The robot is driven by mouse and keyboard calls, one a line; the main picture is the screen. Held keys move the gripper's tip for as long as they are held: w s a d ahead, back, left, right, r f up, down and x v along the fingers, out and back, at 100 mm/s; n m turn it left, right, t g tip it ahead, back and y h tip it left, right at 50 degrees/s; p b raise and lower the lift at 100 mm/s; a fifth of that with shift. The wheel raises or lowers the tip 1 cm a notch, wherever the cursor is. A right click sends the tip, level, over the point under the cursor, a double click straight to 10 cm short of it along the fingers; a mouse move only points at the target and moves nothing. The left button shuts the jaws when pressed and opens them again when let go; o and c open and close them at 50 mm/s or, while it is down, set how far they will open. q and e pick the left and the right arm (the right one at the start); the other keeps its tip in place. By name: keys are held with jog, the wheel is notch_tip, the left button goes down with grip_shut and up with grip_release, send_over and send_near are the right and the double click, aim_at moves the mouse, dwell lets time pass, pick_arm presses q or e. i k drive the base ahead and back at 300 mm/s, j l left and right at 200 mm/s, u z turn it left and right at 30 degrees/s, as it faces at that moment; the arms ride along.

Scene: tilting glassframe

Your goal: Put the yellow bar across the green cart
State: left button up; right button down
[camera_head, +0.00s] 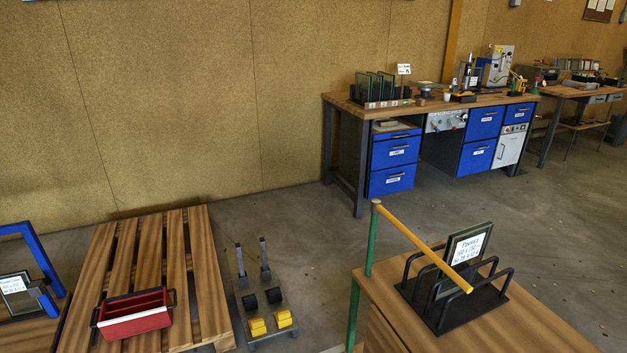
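The yellow bar (424,248) is a long thin rod. Its far end is at the top of a green post (372,240), and it slants down to the right. Its near end passes in front of a glass frame (464,252) with a white label, in a black rack (440,318). Whether the bar touches the frame or rack is unclear. The green cart has a wooden top (520,325); another green upright (353,312) shows at its left side. The cart's lower part is cut off by the picture edge. Neither of my grippers is in view.
A red crate (135,318) rests on a wooden pallet (190,240). Beside it stands a low grey stand (262,320) with yellow blocks. A blue frame (42,255) is at far left. A workbench (445,105) stands by the wall. Floor (300,245) between is clear.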

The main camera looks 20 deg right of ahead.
aim_at(376, 206)
jog(key=z, duration=1.25)
